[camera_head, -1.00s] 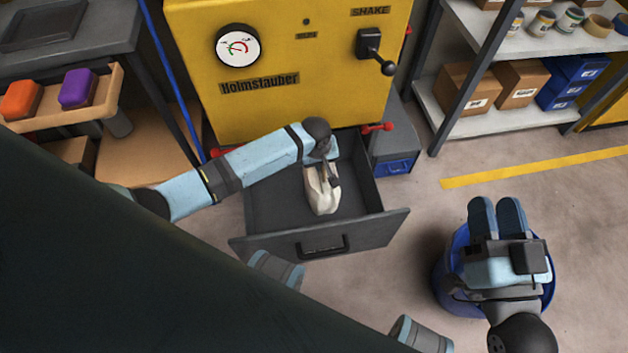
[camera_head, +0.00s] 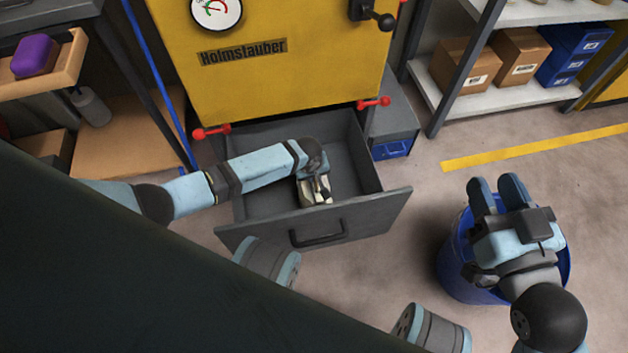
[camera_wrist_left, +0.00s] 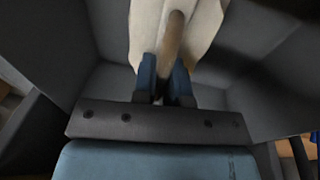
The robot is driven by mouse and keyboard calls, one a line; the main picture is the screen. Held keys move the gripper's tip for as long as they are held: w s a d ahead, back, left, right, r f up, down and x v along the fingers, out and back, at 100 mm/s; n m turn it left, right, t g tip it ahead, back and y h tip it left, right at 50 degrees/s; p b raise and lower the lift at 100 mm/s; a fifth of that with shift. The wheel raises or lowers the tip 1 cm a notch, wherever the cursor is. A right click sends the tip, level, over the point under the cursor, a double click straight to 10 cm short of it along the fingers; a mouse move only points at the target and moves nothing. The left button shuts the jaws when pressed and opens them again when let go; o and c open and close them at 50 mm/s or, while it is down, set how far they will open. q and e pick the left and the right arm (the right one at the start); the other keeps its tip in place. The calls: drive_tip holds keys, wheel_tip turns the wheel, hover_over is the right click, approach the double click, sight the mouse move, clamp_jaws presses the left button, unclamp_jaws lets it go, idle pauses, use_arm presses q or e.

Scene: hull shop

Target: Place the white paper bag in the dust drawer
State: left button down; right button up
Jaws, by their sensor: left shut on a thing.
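The white paper bag (camera_head: 313,193) is inside the open grey dust drawer (camera_head: 370,213), near the middle of it. My left gripper (camera_head: 316,183) reaches down into the drawer from the left and is shut on the bag. In the left wrist view the pale bag (camera_wrist_left: 148,28) is between the blue fingers (camera_wrist_left: 165,82), with a tan strip in front of it. The drawer walls surround them. Whether the bag touches the drawer floor is hidden. My right gripper (camera_head: 499,192) is open and empty, above a blue bin at right.
The drawer is pulled out below the yellow machine (camera_head: 300,85), with red knobs (camera_head: 372,103) at its sides. The blue bin (camera_head: 458,265) stands right of the drawer. A shelf (camera_head: 500,100) with boxes is behind. Floor between drawer and bin is clear.

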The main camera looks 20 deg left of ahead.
use_arm(q)
wheel_tip(320, 180, down, 2)
drive_tip(key=shift+f+b, duration=0.15)
drive_tip(key=shift+b, duration=0.2)
drive_tip(key=shift+f, duration=0.25)
drive_tip(key=shift+r, duration=0.1)
drive_tip(key=c, duration=1.2)
unclamp_jaws()
use_arm(e)
drive_tip(key=shift+w+d+r+n+t, duration=0.1)
drive_tip(key=shift+w+d+n+t, duration=0.15)
drive_tip(key=shift+w+n, duration=0.2)
use_arm(q)
drive_tip(key=shift+o, duration=0.2)
